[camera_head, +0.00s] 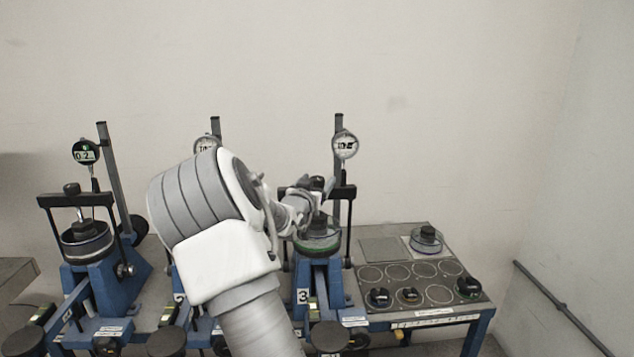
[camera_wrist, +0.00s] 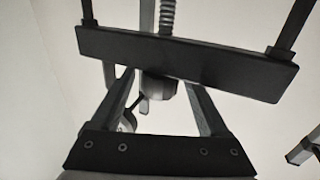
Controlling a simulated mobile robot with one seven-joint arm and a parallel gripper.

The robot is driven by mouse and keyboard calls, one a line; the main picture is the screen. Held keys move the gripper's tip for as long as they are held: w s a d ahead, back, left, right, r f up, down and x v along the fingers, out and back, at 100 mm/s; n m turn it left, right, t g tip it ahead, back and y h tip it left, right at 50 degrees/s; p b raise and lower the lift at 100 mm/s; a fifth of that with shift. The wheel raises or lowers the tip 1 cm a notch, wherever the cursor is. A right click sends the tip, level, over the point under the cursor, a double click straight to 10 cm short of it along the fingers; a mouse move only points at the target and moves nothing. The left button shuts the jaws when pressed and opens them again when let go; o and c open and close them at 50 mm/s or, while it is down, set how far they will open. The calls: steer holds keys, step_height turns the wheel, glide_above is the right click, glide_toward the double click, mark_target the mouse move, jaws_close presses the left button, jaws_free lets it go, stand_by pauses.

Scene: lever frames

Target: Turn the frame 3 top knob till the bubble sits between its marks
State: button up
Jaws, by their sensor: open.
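Frame 3 (camera_head: 318,280) is the blue stand with the "3" label, right of centre in the head view. Its top knob (camera_wrist: 158,88) shows in the wrist view as a dark cylinder beside the black crossbar (camera_wrist: 230,72), with a threaded screw on the bar's other side. My gripper (camera_wrist: 160,80) is open, its two fingers on either side of the knob with gaps visible; the crossbar hides the fingertips. In the head view my gripper (camera_head: 305,195) is at the frame's top.
Frame 1 (camera_head: 105,280) stands at the left; the middle frame is mostly behind my arm. Dial gauges (camera_head: 345,145) stand above the frames. A tray table (camera_head: 450,268) with black knobbed weights is at the right. A wall rail (camera_head: 560,305) is far right.

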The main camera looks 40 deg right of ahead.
jaws_close()
steer(key=shift+r+p, duration=0.1)
steer(key=shift+p, duration=0.25)
steer(key=shift+r+m+g+h+p, duration=0.1)
steer(key=shift+m+g+h+p, duration=0.2)
steer(key=shift+g+p, duration=0.1)
steer(key=m+g+h+p, duration=0.1)
steer(key=g+p, duration=0.1)
steer(key=p, duration=0.1)
steer(key=m+g+h+p, duration=0.1)
steer(key=p, duration=0.2)
steer(key=shift+w+r+m+g, duration=0.1)
steer(key=shift+r+m+g, duration=0.1)
steer(key=shift+m+g, duration=0.2)
steer(key=shift+m+g+p, duration=0.5)
steer(key=shift+g+p, duration=0.1)
steer(key=shift+p, duration=0.1)
steer(key=shift+f+g, duration=0.3)
